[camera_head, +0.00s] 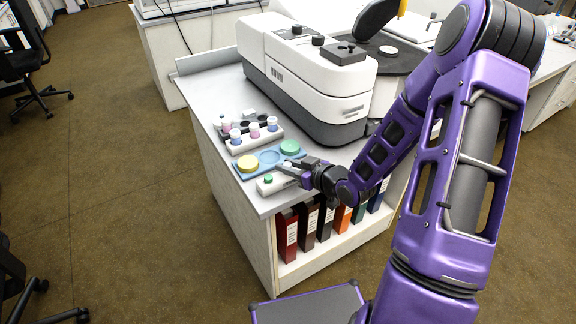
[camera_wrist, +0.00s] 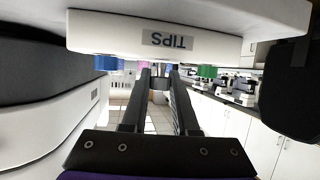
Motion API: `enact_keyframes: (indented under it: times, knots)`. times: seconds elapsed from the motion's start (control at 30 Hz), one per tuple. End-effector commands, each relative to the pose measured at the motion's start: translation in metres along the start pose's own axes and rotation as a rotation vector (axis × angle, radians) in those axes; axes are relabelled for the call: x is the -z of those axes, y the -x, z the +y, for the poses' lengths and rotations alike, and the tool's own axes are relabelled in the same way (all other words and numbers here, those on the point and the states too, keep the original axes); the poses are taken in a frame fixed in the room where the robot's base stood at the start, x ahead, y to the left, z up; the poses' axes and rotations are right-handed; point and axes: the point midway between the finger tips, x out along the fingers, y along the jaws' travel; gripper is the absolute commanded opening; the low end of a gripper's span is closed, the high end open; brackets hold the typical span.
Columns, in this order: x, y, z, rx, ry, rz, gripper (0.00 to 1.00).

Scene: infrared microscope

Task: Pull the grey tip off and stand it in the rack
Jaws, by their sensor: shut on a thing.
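My gripper (camera_wrist: 160,74) is shut on the grey tip (camera_wrist: 159,82), which shows between the two fingertips in the wrist view. The white rack labelled TIPS (camera_wrist: 215,42) appears upside down there. A blue tip (camera_wrist: 108,63) and a green tip (camera_wrist: 207,71) stand in it on either side of the grey one. I cannot tell whether the grey tip is seated or just above the rack. In the head view my gripper (camera_head: 287,168) is over the rack (camera_head: 276,188) at the bench's front edge. The gripper hides the grey and blue tips there.
A blue tray (camera_head: 269,156) with yellow and green round dishes lies just behind the rack. Behind it is a vial holder (camera_head: 262,138) with capped vials. The large white and grey instrument (camera_head: 305,75) fills the back of the bench. Binders (camera_head: 309,225) stand on the shelf below.

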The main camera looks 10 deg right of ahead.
Motion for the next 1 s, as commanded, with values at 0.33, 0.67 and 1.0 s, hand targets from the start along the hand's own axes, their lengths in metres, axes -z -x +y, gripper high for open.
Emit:
enact_keyframes:
  times: [0.33, 0.67, 1.0]
  knots:
    - [-0.0012, -0.0005, -0.0001, 0.000, 0.000, 0.000, 0.00]
    - [-0.0044, -0.0018, -0.0001, 0.000, 0.000, 0.000, 0.00]
    - [-0.0079, -0.0033, -0.0001, 0.000, 0.000, 0.000, 0.00]
